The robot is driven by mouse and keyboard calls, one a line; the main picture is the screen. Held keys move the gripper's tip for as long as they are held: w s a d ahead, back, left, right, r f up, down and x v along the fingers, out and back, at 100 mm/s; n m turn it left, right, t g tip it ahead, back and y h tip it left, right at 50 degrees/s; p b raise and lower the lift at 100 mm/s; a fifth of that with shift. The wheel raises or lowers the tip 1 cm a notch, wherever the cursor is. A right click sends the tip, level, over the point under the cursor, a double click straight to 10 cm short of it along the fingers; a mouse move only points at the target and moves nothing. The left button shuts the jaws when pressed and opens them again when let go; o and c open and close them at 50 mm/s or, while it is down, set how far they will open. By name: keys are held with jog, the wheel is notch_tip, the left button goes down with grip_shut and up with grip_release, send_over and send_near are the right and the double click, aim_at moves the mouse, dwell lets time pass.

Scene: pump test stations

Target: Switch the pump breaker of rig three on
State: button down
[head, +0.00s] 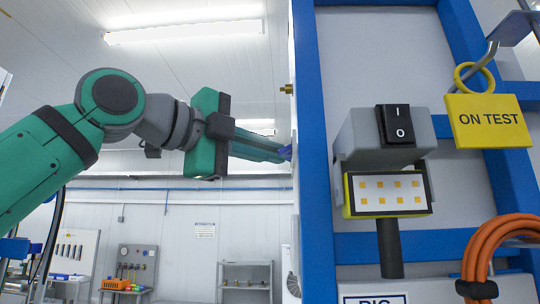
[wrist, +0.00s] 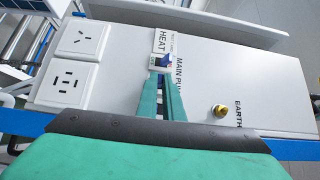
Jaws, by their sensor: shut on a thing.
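My gripper (head: 284,152) reaches from the left to the side of a white panel box. In the wrist view its two long green fingers (wrist: 163,76) come together on a small blue part (wrist: 169,61), which looks like a breaker lever. Its blue edge also shows at the fingertips in the head view. Labels reading "HEAT" and a partly covered "MAIN PU…" (wrist: 179,64) sit around the fingertips on the white panel (wrist: 125,85). The fingers hide most of the lever, and I cannot tell whether it is up or down.
Two sockets (wrist: 82,38) are left on the panel, and a brass earth stud (wrist: 221,111) is right of my fingers. In the head view a black rocker switch (head: 396,124), yellow "ON TEST" tag (head: 488,121) and orange cable (head: 490,255) are on the blue frame (head: 314,150).

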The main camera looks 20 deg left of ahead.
dwell(0.3)
jog(key=c, duration=2.2)
grip_release()
jog(key=v, duration=1.1)
jog(key=shift+r, duration=0.2)
jog(key=shift+w, duration=0.1)
